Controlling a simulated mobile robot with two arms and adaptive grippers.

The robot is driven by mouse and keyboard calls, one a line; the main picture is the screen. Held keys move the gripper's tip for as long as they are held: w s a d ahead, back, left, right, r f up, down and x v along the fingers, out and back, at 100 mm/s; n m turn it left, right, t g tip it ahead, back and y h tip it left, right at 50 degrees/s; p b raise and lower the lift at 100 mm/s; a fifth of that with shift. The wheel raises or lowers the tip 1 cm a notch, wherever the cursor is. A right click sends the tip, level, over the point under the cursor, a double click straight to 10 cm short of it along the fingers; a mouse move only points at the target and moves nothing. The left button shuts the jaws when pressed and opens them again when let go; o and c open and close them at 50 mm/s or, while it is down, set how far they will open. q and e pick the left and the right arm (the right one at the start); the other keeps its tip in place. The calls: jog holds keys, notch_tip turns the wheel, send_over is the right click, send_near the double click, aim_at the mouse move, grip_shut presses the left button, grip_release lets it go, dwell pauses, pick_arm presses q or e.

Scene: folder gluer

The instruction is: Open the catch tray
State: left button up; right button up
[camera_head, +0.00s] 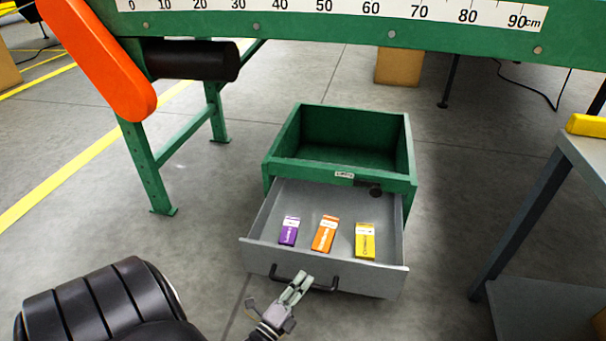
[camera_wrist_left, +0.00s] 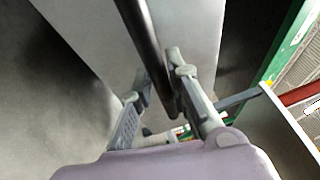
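The catch tray (camera_head: 256,236) is a grey drawer standing well out of the green housing (camera_head: 341,180) on the floor. Three small boxes lie in it: a purple one (camera_head: 289,231), an orange one (camera_head: 325,234) and a yellow one (camera_head: 365,241). My left gripper (camera_head: 298,287) is at the dark bar handle (camera_head: 324,289) on the tray's front. In the left wrist view the handle (camera_wrist_left: 148,45) runs between the fingers of my left gripper (camera_wrist_left: 160,85), which sit close against it on both sides. My right gripper is in neither view.
A green machine frame (camera_head: 330,32) with a centimetre scale spans above. An orange guard (camera_head: 100,60) and a black roller (camera_head: 195,60) hang at left. A grey table (camera_head: 585,150) with a lower shelf stands at right. The floor left of the tray is open.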

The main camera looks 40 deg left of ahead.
pick_arm(q)
jog(key=o, duration=0.3)
jog(key=shift+r, duration=0.2)
